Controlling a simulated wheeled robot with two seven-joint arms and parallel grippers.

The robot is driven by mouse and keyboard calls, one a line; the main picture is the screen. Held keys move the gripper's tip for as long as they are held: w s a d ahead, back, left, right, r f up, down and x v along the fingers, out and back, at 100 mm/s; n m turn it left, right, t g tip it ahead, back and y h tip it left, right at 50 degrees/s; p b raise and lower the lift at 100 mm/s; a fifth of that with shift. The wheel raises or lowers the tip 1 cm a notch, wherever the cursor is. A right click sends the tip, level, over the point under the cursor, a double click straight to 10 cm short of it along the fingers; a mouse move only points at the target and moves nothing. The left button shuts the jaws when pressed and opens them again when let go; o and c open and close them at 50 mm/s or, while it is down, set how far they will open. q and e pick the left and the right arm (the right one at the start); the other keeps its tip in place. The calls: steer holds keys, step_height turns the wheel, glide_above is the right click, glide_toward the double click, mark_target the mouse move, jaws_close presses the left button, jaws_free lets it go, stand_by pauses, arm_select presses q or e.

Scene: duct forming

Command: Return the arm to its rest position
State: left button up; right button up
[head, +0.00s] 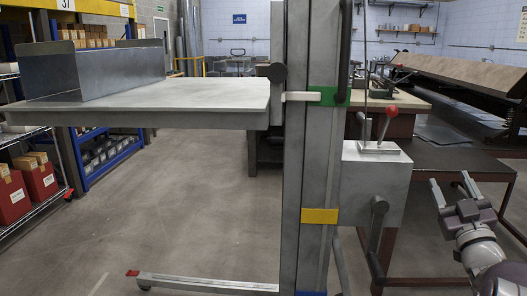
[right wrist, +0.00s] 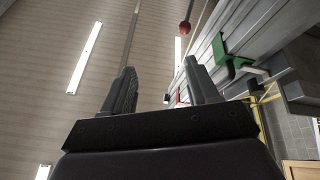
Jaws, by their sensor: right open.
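My right gripper (head: 453,184) is at the lower right of the head view, with its two fingers apart and pointing up. Nothing is between them. In the right wrist view the same gripper (right wrist: 160,90) shows its fingers spread, with the ceiling behind. It is to the right of a grey lift (head: 310,150) with a tall mast and stands clear of its control box (head: 375,190). A lever with a red knob (head: 391,112) rises from that box, and the red knob also shows in the right wrist view (right wrist: 185,28). My left gripper is not in view.
The lift's platform (head: 200,92) carries a bent sheet-metal duct piece (head: 100,72) at its left. A dark table (head: 450,157) stands behind my right gripper. Shelves with red bins (head: 38,180) line the left. The floor (head: 200,200) left of the mast is open.

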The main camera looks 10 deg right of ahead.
steer(key=s+d+f+m+g+h, duration=0.2)
steer(key=d+f+m+g+h, duration=0.15)
steer(key=f+m+g, duration=0.35)
steer(key=s+a+f+g+y, duration=0.1)
steer(key=a+f+g+y, duration=0.35)
steer(key=f, duration=0.95)
steer(key=s+a+f+n+g+y, duration=0.1)
steer(key=s+a+f+g, duration=0.1)
steer(key=a+f, duration=0.3)
steer(key=s+a+f+g+y, duration=0.1)
steer(key=s+a+f+g, duration=0.15)
steer(key=a, duration=0.45)
steer(key=s+a+f+n+g+y, duration=0.2)
steer(key=s+a, duration=0.2)
steer(key=a, duration=0.6)
steer(key=s+a+f+n+g+y, duration=0.1)
steer(key=s+a+f+n+g, duration=0.2)
steer(key=a, duration=0.7)
step_height(320, 180, up, 17)
steer(key=p, duration=1.5)
steer(key=shift+s+a+p, duration=0.15)
steer(key=shift+s+p, duration=0.15)
steer(key=shift+p, duration=0.05)
